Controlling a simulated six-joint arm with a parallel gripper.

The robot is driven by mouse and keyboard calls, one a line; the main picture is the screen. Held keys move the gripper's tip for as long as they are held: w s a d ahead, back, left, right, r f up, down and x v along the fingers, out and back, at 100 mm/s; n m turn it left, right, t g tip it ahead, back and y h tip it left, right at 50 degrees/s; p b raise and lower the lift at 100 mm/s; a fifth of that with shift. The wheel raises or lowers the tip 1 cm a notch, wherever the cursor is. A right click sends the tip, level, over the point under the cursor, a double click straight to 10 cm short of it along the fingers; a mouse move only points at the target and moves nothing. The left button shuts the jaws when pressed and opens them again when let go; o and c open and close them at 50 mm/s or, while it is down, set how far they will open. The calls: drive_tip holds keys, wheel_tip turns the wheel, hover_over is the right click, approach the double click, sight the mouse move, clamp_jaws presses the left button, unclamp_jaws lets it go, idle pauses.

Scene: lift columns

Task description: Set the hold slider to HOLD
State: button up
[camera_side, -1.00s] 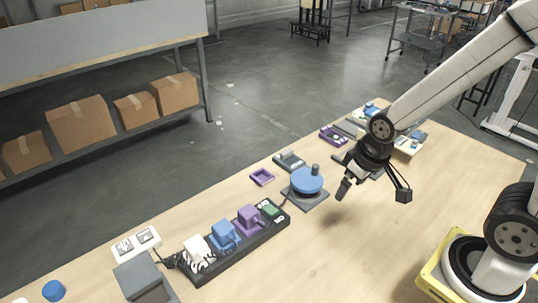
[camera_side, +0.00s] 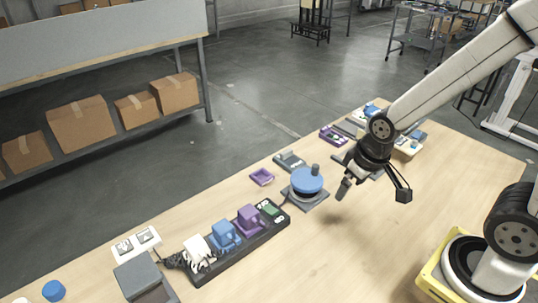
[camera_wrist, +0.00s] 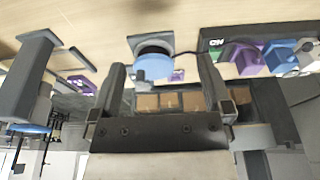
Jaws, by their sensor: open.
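My gripper (camera_side: 344,188) hangs above the table to the right of the blue round knob, apart from everything. In the wrist view my gripper (camera_wrist: 160,66) shows two dark fingers standing wide apart with nothing between them that they touch. I cannot make out a HOLD label, so I cannot tell which part is the hold slider. A small grey device (camera_side: 290,161) and a purple device (camera_side: 332,136) lie along the far table edge. A grey block with a long flat top (camera_wrist: 30,60) shows at the left of the wrist view.
The blue round knob (camera_side: 307,180) sits on a grey base. A black power strip (camera_side: 243,248) with white, blue and purple plugs lies front left. A purple tray (camera_side: 262,177) lies behind it. More items crowd the table's far right, partly behind my arm.

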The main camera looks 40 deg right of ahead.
drive_tip(key=g, duration=0.3)
hover_over(287, 151)
drive_tip(key=f, duration=0.4)
drive_tip(key=shift+s+a+f, duration=0.2)
drive_tip(key=shift+w+d+f, duration=0.15)
drive_tip(key=shift+w, duration=0.1)
drive_tip(key=shift+f, duration=3.9)
clamp_jaws()
